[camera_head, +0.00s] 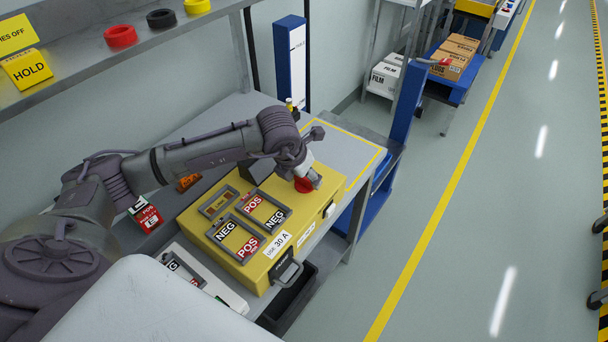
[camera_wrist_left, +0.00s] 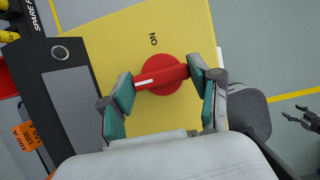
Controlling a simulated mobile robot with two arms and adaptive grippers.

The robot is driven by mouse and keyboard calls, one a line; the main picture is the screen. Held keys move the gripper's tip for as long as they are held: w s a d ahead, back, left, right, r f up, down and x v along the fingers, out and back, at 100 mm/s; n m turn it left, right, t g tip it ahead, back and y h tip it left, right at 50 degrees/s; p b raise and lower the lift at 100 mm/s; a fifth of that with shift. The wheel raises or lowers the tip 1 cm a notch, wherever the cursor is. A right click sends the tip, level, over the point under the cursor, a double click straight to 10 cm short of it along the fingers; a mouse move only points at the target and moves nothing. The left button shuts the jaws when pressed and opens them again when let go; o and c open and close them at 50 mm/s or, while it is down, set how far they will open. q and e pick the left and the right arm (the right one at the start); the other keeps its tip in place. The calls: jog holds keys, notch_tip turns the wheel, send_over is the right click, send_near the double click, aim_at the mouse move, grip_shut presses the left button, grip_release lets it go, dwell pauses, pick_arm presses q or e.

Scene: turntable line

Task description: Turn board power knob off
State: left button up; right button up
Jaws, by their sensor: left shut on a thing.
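My left gripper (camera_wrist_left: 160,77) is shut on the knob's bar, one finger at each end. In the head view the left gripper (camera_head: 312,178) stands at the box's far right corner, and the knob (camera_head: 302,185) shows partly behind it. A dark gripper, seemingly my right one (camera_wrist_left: 303,118), shows small at the left wrist view's right edge, its fingers apart.
The box top carries frames with NEG and POS labels (camera_head: 249,245). A white unit (camera_head: 224,291) sits nearer, and a red-and-white labelled item (camera_head: 146,214) stands left of the box. A shelf (camera_head: 110,52) runs above. Yellow tape marks free bench room behind the box.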

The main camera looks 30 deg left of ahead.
pick_arm(q)
jog(key=o, duration=1.1)
jog(key=shift+s+f, duration=0.1)
jog(key=shift+o, duration=0.2)
jog(key=shift+s+a+r, duration=0.1)
jog(key=shift+r, duration=0.35)
jog(key=v, duration=1.1)
